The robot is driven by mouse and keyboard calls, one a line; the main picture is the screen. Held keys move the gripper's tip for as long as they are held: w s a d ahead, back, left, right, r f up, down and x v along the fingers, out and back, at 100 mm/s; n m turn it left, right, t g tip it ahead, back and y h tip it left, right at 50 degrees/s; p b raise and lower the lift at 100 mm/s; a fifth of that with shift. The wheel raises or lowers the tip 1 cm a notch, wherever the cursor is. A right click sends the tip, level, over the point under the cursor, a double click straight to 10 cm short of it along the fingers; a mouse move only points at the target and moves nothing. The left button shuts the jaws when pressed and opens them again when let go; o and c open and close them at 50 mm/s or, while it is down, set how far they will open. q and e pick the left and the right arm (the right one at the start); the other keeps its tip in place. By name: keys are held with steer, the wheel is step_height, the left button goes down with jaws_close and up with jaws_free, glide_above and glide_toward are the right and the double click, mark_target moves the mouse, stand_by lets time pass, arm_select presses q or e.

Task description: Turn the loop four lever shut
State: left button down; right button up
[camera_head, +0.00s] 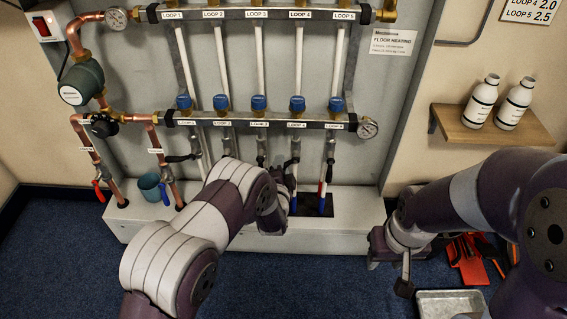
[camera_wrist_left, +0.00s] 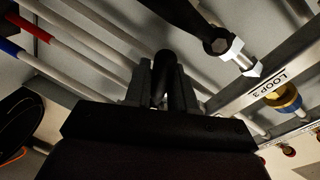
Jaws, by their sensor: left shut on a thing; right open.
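The loop four valve (camera_head: 295,150) hangs under the lower manifold bar, below its blue cap (camera_head: 298,104) and LOOP 4 label. Its black lever (camera_head: 288,163) reaches down and left from the valve toward my left gripper (camera_head: 276,190). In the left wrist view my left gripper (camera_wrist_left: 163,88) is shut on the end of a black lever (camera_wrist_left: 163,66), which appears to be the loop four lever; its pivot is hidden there. Another black lever (camera_wrist_left: 190,22) with a nut and a LOOP 3 label (camera_wrist_left: 268,80) shows close by. My right gripper (camera_head: 385,250) is open and empty, low at the right.
Neighbouring loop three (camera_head: 261,150) and loop five (camera_head: 331,150) valves stand close on both sides. A pump (camera_head: 82,82) and copper pipes are at the left. A shelf (camera_head: 480,128) with two white bottles is at the right. A red tool (camera_head: 468,262) and metal tray (camera_head: 450,302) lie below.

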arm_select(q)
steer(key=m+p, duration=0.1)
steer(key=r+m, duration=0.1)
steer(key=m+p, duration=0.1)
steer(key=m, duration=0.1)
steer(key=shift+a+r+y+p, duration=0.2)
steer(key=shift+r+y+p, duration=0.1)
steer(key=shift+y, duration=0.1)
steer(key=shift+r, duration=0.1)
stand_by(0.3)
steer(key=c, duration=1.1)
jaws_free()
steer(key=s+p, duration=0.1)
steer(key=s, duration=0.3)
steer(key=s+r+p, duration=0.1)
steer(key=s+p, duration=0.1)
steer(key=s, duration=0.2)
steer(key=s+r+p, duration=0.1)
steer(key=s, duration=0.3)
steer(key=shift+s+d, duration=0.1)
steer(key=shift+s, duration=0.25)
steer(key=shift+f, duration=0.1)
